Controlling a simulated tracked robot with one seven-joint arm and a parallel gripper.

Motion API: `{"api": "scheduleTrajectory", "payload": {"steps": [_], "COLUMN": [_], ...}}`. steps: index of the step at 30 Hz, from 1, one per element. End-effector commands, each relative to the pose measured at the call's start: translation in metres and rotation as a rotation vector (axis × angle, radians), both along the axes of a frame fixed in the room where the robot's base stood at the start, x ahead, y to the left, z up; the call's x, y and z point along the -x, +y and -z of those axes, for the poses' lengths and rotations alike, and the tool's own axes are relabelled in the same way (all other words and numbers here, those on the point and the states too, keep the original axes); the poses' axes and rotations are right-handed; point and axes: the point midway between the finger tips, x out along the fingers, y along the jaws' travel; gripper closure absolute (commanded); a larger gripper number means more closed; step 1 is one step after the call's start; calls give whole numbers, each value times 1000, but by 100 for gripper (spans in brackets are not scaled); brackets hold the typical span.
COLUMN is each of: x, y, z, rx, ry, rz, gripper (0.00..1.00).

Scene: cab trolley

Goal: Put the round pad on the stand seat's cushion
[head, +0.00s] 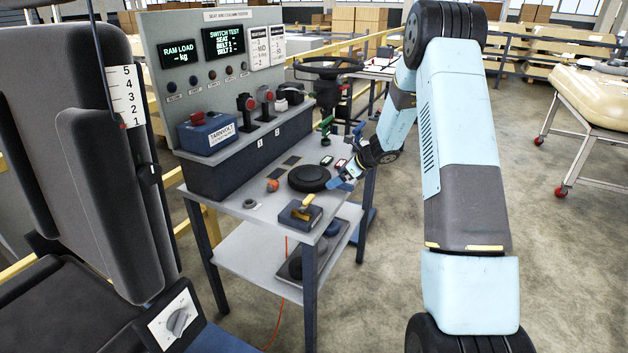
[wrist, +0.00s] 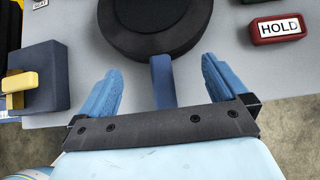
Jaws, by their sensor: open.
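The round pad (head: 309,177) is a thick black disc lying flat on the trolley top. In the wrist view the pad (wrist: 155,22) is partly cut off by the top edge. A blue tab (wrist: 162,78) sticks out from its near rim. My gripper (head: 343,180) is low at the trolley's right edge, beside the pad. In the wrist view my gripper (wrist: 161,72) is open, with one blue finger on each side of the tab and visible gaps between. The stand seat's dark cushion (head: 70,315) is at the lower left, below a tall dark backrest (head: 115,200), partly cut off.
The trolley top (head: 240,190) also holds a dark block with a yellow lever (head: 301,213), an orange knob (head: 272,185) and a red HOLD block (wrist: 278,28). A tall control panel (head: 225,60) stands behind. A dial box (head: 175,320) sits beside the seat.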

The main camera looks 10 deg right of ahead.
Motion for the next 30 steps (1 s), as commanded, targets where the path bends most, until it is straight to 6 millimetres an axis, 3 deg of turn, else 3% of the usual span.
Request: {"api": "scheduleTrajectory", "payload": {"steps": [6,12,30], "x": [-10,-10,-10], "y": [14,14,15], "z": [18,18,18], "rx": [0,0,0], "ry": [1,0,1], "rz": [-1,0,-1], "gripper": [0,0,56]}}
